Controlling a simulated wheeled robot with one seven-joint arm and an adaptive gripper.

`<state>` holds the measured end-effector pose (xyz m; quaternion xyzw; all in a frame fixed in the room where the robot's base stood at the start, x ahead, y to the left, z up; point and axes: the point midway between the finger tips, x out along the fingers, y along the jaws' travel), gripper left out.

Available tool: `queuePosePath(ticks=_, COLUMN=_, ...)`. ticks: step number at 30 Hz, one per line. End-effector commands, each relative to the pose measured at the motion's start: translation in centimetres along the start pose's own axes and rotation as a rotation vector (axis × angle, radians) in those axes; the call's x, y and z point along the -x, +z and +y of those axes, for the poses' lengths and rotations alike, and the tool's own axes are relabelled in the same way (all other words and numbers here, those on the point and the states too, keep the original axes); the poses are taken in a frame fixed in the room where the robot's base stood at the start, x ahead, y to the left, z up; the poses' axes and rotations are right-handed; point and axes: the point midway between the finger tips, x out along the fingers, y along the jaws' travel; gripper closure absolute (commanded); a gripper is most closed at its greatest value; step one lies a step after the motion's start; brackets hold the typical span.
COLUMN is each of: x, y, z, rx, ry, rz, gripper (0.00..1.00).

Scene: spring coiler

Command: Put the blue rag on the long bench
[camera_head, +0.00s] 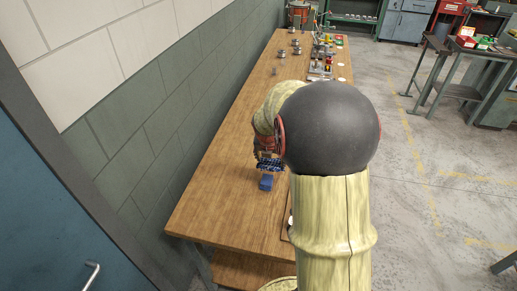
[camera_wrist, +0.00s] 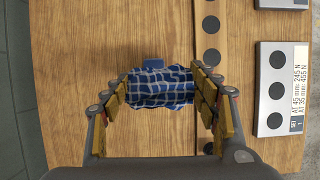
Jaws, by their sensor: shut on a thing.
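My gripper (camera_wrist: 159,88) is shut on the blue rag (camera_wrist: 160,87), a blue and white checked cloth bunched between its fingers in the wrist view. In the head view the rag (camera_head: 268,163) shows below my gripper, over the near part of the long bench (camera_head: 215,200). The bench has a brown wooden top, which also fills much of the wrist view (camera_wrist: 75,45). I cannot tell whether the rag touches the bench top. A plain blue piece (camera_head: 266,183) shows at the rag's edge; I cannot tell whether it is part of the rag.
Several small metal parts (camera_head: 296,43) and fixtures stand farther along the bench. A labelled plate with dark discs (camera_wrist: 280,90) lies to the right in the wrist view. A wall (camera_head: 130,160) runs along the bench's left side. The bench's near left area is clear.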

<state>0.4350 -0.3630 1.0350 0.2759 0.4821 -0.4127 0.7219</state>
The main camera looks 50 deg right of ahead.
Motion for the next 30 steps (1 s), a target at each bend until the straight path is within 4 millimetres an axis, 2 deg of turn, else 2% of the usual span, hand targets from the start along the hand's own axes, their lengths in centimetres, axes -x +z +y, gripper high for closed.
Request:
queuePosePath(ticks=5, x=-0.7, y=-2.3, z=2.3, rx=0.007, ry=0.002, rz=0.002, gripper=0.59)
queuePosePath(ticks=13, x=-1.9, y=-6.7, z=7.1, rx=0.007, ry=0.002, rz=0.001, gripper=0.59)
queuePosePath(ticks=15, x=-2.9, y=-7.9, z=7.9, rx=0.005, ry=0.0, rz=0.003, gripper=0.59)
queuePosePath(ticks=21, x=-4.8, y=-10.1, z=9.8, rx=0.004, ry=0.001, rz=0.0, gripper=0.59)
queuePosePath(ticks=30, x=-6.0, y=-11.6, z=10.9, rx=0.001, ry=0.0, rz=0.001, gripper=0.59)
